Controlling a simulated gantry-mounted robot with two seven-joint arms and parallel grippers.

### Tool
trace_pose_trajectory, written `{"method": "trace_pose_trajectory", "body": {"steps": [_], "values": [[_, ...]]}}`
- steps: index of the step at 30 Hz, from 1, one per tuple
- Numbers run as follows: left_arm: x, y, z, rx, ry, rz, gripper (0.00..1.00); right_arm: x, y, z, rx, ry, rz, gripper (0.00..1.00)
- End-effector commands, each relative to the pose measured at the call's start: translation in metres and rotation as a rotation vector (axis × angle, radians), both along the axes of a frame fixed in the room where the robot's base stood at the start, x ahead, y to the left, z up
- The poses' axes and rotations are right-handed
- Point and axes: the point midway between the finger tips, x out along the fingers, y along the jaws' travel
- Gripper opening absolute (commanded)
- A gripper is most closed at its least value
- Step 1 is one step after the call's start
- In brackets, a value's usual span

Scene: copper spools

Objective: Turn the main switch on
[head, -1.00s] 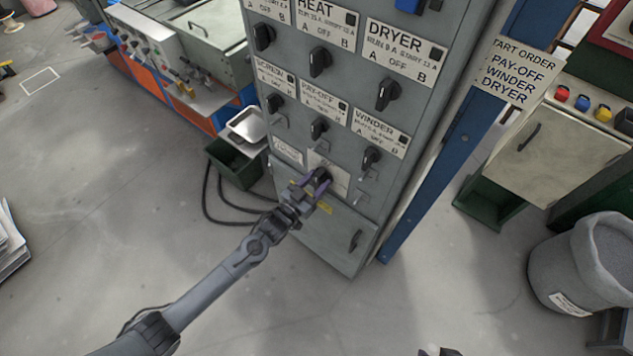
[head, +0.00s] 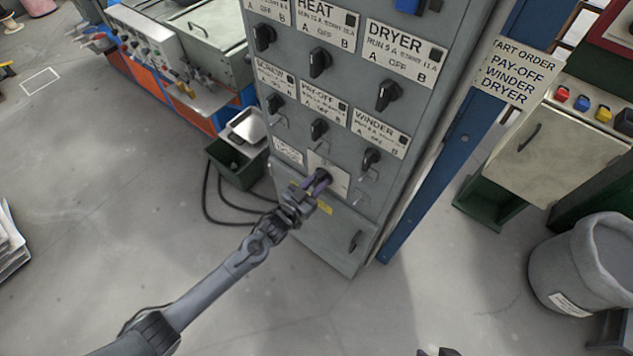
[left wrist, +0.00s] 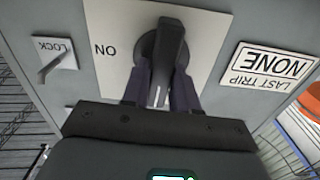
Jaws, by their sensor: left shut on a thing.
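The main switch is a black rotary handle (left wrist: 172,38) on a pale plate (left wrist: 125,22) low on the grey cabinet. In the left wrist view the plate's word ON appears upside down, left of the handle. The handle stands roughly vertical in that view and does not point across at ON. My left gripper (head: 318,182) is shut on the handle, with a purple finger on each side; its fingers (left wrist: 165,88) hide part of it in the left wrist view. A small dark part, probably my right gripper (head: 438,352), shows at the head view's bottom edge; its jaws are unclear.
Several other black knobs, such as the WINDER knob (head: 370,158), sit above on the cabinet. A LOCK tab (left wrist: 55,62) and a LAST TRIP label (left wrist: 275,65) flank the plate.

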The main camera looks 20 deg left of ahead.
Motion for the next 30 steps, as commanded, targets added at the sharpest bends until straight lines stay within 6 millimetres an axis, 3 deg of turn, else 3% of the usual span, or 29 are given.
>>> {"method": "trace_pose_trajectory", "body": {"steps": [30], "values": [[-0.0022, -0.0063, -0.004, 0.845, -0.266, -0.001, 0.0, 0.0, -0.0002, 0.0067, -0.001, 0.0, 0.001, 0.43]]}}
